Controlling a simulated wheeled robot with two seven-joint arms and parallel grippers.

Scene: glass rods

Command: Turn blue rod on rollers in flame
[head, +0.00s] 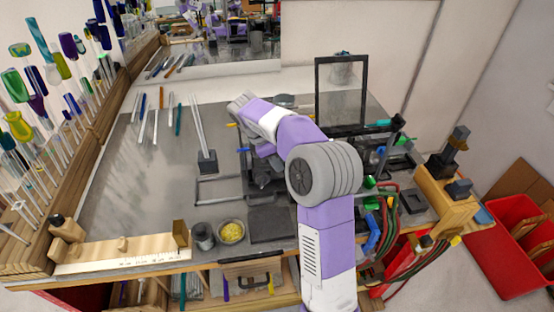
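A short blue end (243,150) shows just left of my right arm, beside the dark stand (247,170). Another blue end (381,150) shows right of the arm; I cannot tell whether both belong to one rod. My arm covers the middle of the stand, so the rollers there are mostly hidden, and I see no flame. My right gripper (264,178) is over the stand, dark and mostly behind its own arm. I cannot see whether its fingers are open or hold anything. My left gripper is out of view.
Several coloured rods (178,120) lie on the grey bench top (110,190) at the back left. A rack of tools (40,110) lines the left side. A dark frame (318,92) stands behind the arm. Hoses (392,225) hang at the right. A yellow-filled cup (231,232) stands in front.

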